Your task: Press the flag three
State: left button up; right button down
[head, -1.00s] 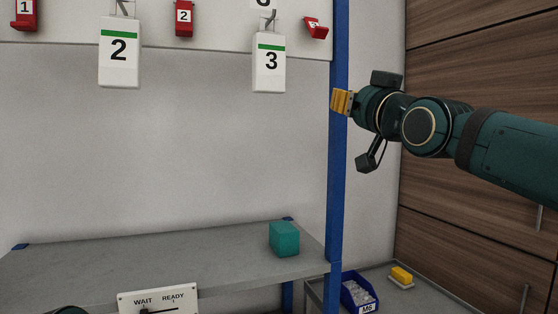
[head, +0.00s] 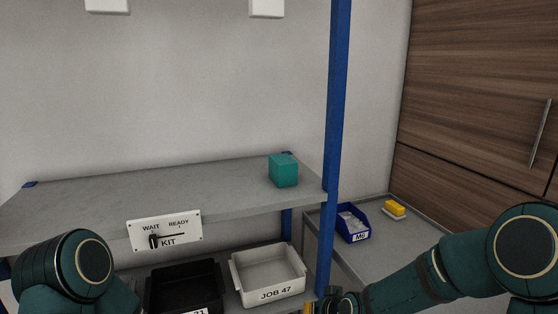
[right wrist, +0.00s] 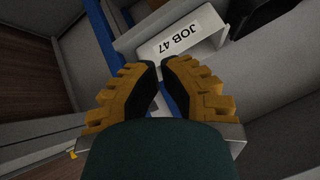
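Flag three is out of view now, as are the other red numbered flags. Only the lower ends of two white hanging tags, the left one (head: 107,5) and the right one (head: 267,8), show at the top of the head view. My right gripper (head: 312,307) is low at the bottom edge of the head view, beside the white bin. In the right wrist view its yellow fingers (right wrist: 160,68) meet almost tip to tip with nothing between them, over the white JOB 47 bin (right wrist: 178,46). My left arm shows at bottom left, but its gripper is hidden.
A teal block (head: 284,170) sits on the grey shelf (head: 130,195), near the blue post (head: 337,130). A WAIT/READY slider plate (head: 165,230) is on its front. Below are a black bin (head: 184,285) and the white bin (head: 267,272). A blue bin (head: 353,224) stands right.

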jog(key=s+f+g, duration=0.3)
jog(key=s+f, duration=0.5)
jog(key=s, duration=0.3)
jog(key=s+d+f+m+g, duration=0.1)
jog(key=s+f+g, duration=0.1)
jog(key=s+f, duration=0.6)
jog(key=s, duration=0.3)
jog(key=shift+f+m+g+h, duration=0.25)
jog(key=shift+m+g+h, duration=0.05)
jog(key=shift+g+h, duration=0.1)
